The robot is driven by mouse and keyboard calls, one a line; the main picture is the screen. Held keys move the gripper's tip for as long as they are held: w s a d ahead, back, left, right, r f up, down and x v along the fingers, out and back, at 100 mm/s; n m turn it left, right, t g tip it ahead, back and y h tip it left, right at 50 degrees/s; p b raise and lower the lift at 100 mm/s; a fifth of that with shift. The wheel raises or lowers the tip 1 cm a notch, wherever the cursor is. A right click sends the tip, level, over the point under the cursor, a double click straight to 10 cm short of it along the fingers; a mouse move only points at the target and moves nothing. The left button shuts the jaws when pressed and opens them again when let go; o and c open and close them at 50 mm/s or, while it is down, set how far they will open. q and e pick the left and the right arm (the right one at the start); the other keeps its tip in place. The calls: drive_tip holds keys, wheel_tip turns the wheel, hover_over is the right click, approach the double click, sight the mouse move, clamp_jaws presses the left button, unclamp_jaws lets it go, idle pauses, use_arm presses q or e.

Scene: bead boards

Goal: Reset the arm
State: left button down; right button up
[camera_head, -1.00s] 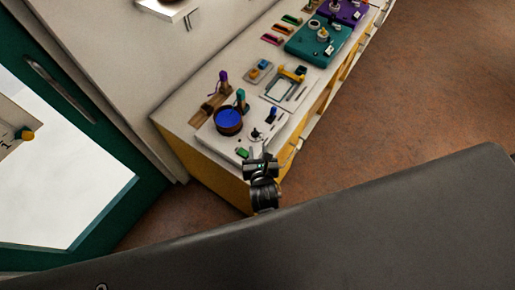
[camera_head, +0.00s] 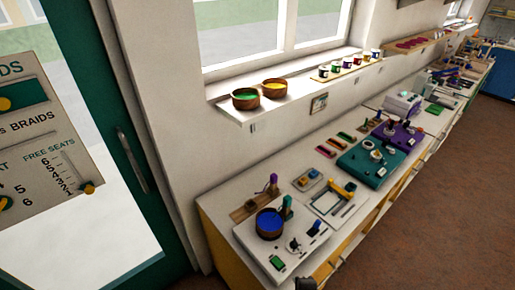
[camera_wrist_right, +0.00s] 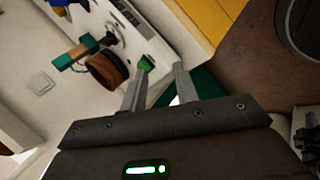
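My right gripper (camera_wrist_right: 158,84) shows in the right wrist view with its two grey fingers apart and nothing between them. The fingers point toward a white board (camera_wrist_right: 160,79) with a green block (camera_wrist_right: 146,63) and a brown bowl (camera_wrist_right: 105,68). In the head view, only a small dark piece of my arm shows at the bottom edge, so the gripper's tips are hidden there. My left gripper is in neither view.
A long counter holds the white board (camera_head: 290,268) with a blue-filled bowl (camera_head: 270,223), a teal board (camera_head: 372,163) and a purple board (camera_head: 402,137). Two bowls stand on the sill (camera_head: 228,107). A green door (camera_head: 130,150) is at left; brown floor (camera_head: 440,230) is open at right.

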drive_tip(key=s+d+r+m+g+h, duration=0.1)
drive_tip(key=s+d+r+m+g, duration=0.35)
drive_tip(key=s+d+m, duration=1)
wheel_tip(320, 180, down, 31)
drive_tip(key=a+m+b, duration=0.1)
drive_tip(key=a+b, duration=0.1)
drive_tip(key=b, duration=0.6)
drive_tip(key=s+d+f+g+b, duration=0.1)
drive_tip(key=s+f+b, duration=0.2)
drive_tip(key=s+f, duration=0.5)
drive_tip(key=s+d+f+g+b, duration=0.1)
drive_tip(key=s+d+f+b, duration=0.1)
drive_tip(key=s+f, duration=0.6)
wheel_tip(320, 180, down, 7)
drive_tip(key=shift+s+f+b, duration=0.15)
drive_tip(key=shift+f+b, duration=0.05)
drive_tip(key=shift+b, duration=0.45)
